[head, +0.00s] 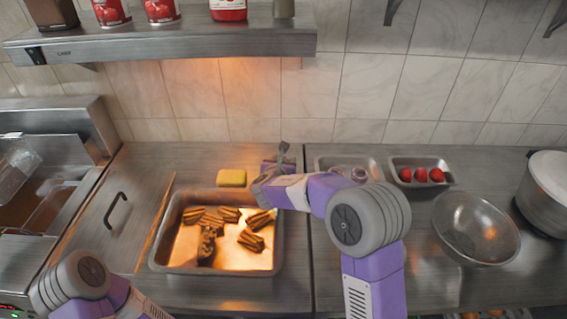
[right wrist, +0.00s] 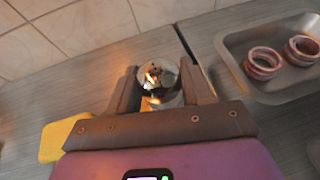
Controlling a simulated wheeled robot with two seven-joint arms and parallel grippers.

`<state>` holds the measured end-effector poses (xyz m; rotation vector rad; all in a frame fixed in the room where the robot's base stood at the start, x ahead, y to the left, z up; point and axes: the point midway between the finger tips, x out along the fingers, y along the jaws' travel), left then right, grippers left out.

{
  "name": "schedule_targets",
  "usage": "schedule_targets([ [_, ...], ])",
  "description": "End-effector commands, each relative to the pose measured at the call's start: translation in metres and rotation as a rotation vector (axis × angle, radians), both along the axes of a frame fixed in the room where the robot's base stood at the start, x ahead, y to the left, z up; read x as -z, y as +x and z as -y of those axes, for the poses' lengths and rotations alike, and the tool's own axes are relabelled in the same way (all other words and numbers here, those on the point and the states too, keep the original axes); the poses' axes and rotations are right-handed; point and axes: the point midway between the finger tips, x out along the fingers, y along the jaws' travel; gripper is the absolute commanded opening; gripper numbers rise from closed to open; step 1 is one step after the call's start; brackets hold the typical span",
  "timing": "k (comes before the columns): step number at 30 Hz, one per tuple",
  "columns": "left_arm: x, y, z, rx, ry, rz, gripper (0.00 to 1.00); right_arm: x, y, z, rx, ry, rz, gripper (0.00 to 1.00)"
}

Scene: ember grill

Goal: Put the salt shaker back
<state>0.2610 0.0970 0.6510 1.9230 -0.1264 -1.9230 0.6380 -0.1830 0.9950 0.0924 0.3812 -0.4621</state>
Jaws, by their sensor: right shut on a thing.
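The salt shaker (right wrist: 158,80), a shiny metal cylinder, sits between the fingers of my right gripper (right wrist: 160,92) in the right wrist view. In the head view my right gripper (head: 282,156) is over the back of the counter, behind the deep tray, and its own parts hide most of the shaker. The gripper is shut on the shaker. I cannot tell whether the shaker touches the counter. My left arm shows at the lower left, but its gripper is out of view.
A yellow sponge (head: 232,178) lies left of my right gripper. A deep tray (head: 160,250) holds several grilled pieces. Right are a tray of onion rings (right wrist: 240,62), a tray of tomatoes (head: 397,182), a bowl (head: 475,230) and a pot (head: 548,185). A shelf (head: 180,42) with cans hangs above.

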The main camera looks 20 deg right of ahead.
Motion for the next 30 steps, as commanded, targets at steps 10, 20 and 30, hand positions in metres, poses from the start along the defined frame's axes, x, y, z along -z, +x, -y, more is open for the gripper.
schedule_targets([
  [10,0.003,0.0,0.0,0.0,0.0,0.0,0.49,0.003,0.0,0.0,0.0,0.0,0.0,0.75],
  [20,0.0,0.0,0.0,0.0,0.0,0.0,0.49,-0.001,0.0,0.0,0.0,0.0,0.0,0.75],
  [30,-0.009,0.0,0.0,0.0,0.0,0.0,0.49,-0.027,-0.052,-0.027,-0.005,0.001,0.002,0.75],
])
